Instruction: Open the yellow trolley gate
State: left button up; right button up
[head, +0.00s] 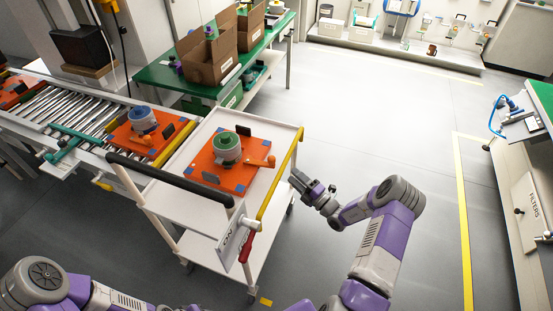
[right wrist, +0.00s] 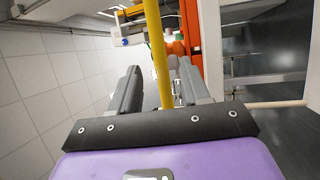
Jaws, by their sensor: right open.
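The white trolley (head: 285,128) stands at the left centre of the head view. A yellow bar (head: 283,172), the gate, runs along its right side; in the right wrist view this yellow bar (right wrist: 157,45) passes upright between the fingers. My right gripper (head: 295,178) is open just right of the bar. In the right wrist view the open fingers (right wrist: 158,90) stand on either side of the bar, with space visible beside it; I cannot tell whether they touch it. An orange plate (head: 205,172) with a green-topped part (head: 226,147) lies on the trolley. My left gripper is out of view.
The trolley has a black handle (head: 165,178) and a sign panel with a red lever (head: 247,246). A roller conveyor (head: 95,112) adjoins it on the left, with another yellow bar (head: 175,143) between. A green table (head: 165,78) stands behind. The floor to the right is clear.

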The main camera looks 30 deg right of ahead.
aim_at(283, 166)
jog(key=b+x, duration=0.1)
jog(key=x, duration=0.5)
jog(key=shift+w+a+r, duration=0.1)
jog(key=shift+a, duration=0.15)
grip_shut()
